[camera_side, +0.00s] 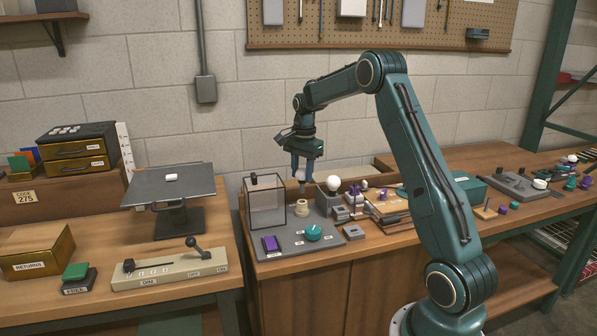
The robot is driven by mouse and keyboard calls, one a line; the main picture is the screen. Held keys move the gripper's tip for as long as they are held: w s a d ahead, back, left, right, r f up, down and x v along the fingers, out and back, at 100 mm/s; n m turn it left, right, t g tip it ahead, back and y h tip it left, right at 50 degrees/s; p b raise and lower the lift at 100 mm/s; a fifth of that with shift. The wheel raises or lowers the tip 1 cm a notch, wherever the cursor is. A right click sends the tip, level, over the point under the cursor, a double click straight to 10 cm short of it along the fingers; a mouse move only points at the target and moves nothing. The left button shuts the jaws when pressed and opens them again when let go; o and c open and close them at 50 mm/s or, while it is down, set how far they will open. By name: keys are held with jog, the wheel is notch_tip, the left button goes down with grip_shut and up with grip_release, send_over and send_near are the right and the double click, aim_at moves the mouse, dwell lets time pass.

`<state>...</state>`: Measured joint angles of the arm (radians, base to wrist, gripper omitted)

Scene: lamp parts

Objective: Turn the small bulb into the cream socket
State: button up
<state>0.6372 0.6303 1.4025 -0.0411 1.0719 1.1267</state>
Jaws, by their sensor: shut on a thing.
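My gripper (300,176) points down above the grey board (346,233), with its fingers closed on a small pale thing. This looks like the small bulb (300,175), mostly hidden by the fingers and too small to make out well. The cream socket (301,209) stands on the board below the gripper. A clear gap shows between the fingertips and the socket.
A larger white bulb (333,183) stands on a grey block just right of the gripper. A wire-frame box (266,205) is to the left.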

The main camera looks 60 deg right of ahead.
aim_at(302, 183)
jog(key=shift+f, duration=1.1)
jog(key=shift+f, duration=0.2)
jog(key=shift+f, duration=1)
jog(key=shift+f, duration=0.6)
dwell(1.6)
jog(key=shift+o, duration=1.1)
jog(key=shift+c, duration=1.1)
jog(key=shift+f, duration=0.25)
